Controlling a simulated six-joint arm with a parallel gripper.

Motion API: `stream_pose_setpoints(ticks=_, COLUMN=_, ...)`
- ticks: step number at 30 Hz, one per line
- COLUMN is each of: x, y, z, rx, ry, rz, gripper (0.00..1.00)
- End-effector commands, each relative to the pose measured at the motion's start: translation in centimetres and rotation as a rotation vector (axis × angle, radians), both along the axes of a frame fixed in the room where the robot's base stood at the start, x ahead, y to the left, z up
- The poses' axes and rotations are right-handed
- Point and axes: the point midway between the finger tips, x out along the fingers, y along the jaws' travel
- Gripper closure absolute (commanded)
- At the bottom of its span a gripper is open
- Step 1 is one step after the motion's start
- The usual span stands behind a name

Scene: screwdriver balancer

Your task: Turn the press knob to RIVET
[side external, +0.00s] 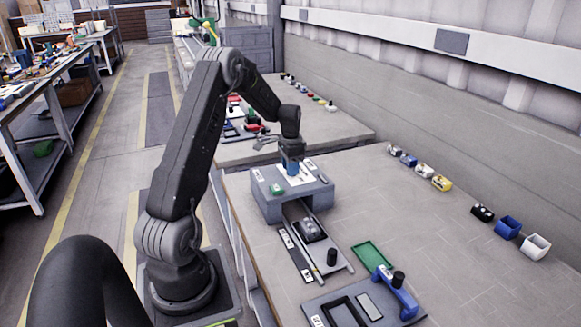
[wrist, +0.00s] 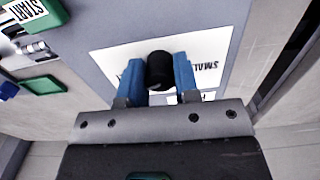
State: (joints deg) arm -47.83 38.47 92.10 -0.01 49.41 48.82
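The press knob (wrist: 160,70) is black and round, and stands on a white label panel (wrist: 213,45) in the wrist view. The word SMALL reads upside down on the label; other lettering is partly covered. My gripper (wrist: 160,72) has its two blue fingers on either side of the knob, with no clear gap showing, so it looks shut on it. In the side view my gripper (side external: 291,165) points down at the top of the grey press housing (side external: 272,205). The knob is hidden there by the fingers. I cannot make out the word RIVET or a pointer on the knob.
A green START button (wrist: 38,15) and another green block (wrist: 40,85) sit at the left in the wrist view. A sliding tray (side external: 318,246), a green tray (side external: 371,256) and a blue-handled tool (side external: 398,292) lie in front of the press. Small bins (side external: 508,227) line the wall side.

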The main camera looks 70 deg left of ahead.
Motion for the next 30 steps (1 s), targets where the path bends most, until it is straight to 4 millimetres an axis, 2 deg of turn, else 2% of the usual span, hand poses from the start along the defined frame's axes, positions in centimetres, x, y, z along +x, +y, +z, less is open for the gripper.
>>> stream_pose_setpoints(ticks=1, x=0.0, y=0.0, z=0.0, rx=0.001, ry=-0.001, rz=0.000, gripper=0.66)
stream_pose_setpoints(ticks=7, x=0.0, y=0.0, z=0.0, rx=0.000, ry=0.000, rz=0.001, gripper=0.48)
stream_pose_setpoints(ticks=17, x=0.0, y=0.0, z=0.6, rx=0.002, ry=-0.001, rz=0.002, gripper=0.48)
stream_pose_setpoints(ticks=22, x=0.0, y=0.0, z=3.3, rx=0.003, ry=-0.003, rz=0.002, gripper=0.48)
stream_pose_setpoints(ticks=30, x=0.0, y=0.0, z=9.4, rx=0.003, ry=-0.003, rz=0.002, gripper=0.48)
